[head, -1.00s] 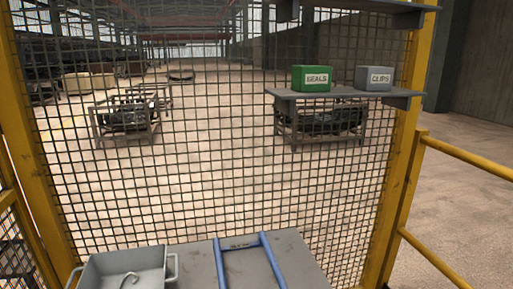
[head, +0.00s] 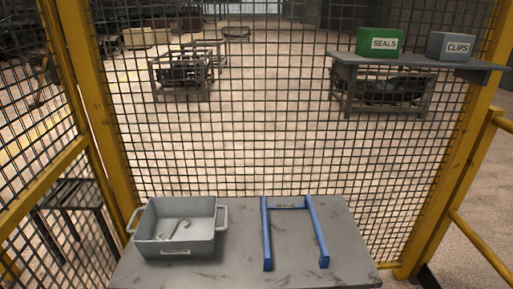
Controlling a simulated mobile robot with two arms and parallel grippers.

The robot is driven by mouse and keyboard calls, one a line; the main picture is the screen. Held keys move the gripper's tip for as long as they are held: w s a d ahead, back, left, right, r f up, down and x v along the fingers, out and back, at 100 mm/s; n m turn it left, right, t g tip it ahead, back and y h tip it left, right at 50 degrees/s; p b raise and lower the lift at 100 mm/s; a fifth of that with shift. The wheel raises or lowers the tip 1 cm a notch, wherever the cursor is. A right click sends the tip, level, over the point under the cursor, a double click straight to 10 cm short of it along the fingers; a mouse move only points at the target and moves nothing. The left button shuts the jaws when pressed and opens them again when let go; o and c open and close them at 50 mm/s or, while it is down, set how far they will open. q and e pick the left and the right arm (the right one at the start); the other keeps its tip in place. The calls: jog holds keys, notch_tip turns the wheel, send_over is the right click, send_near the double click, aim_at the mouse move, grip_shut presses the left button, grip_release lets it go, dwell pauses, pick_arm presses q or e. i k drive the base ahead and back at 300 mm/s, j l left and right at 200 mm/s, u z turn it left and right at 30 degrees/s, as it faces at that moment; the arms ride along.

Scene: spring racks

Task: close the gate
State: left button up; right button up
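Yellow-framed wire mesh stands in front of me, with a wide mesh panel (head: 290,150) behind the table. A second mesh panel with a yellow frame (head: 40,185) meets it at an angle on the left. Yellow rails (head: 482,245) run off at the right beside the right post (head: 455,160). I cannot tell which of these parts is the gate, or whether it stands open; no hinge or latch can be made out. Neither of my grippers is in view.
A grey table (head: 225,272) stands close ahead. It bears a grey two-handled bin (head: 178,248) with hooks in it and a blue U-shaped frame (head: 267,235). A shelf (head: 410,62) on the mesh holds a green SEALS box (head: 380,41) and a grey CLIPS box (head: 450,46). Racks stand beyond.

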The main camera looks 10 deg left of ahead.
aim_at(13, 213)
jog(key=u, duration=1.8)
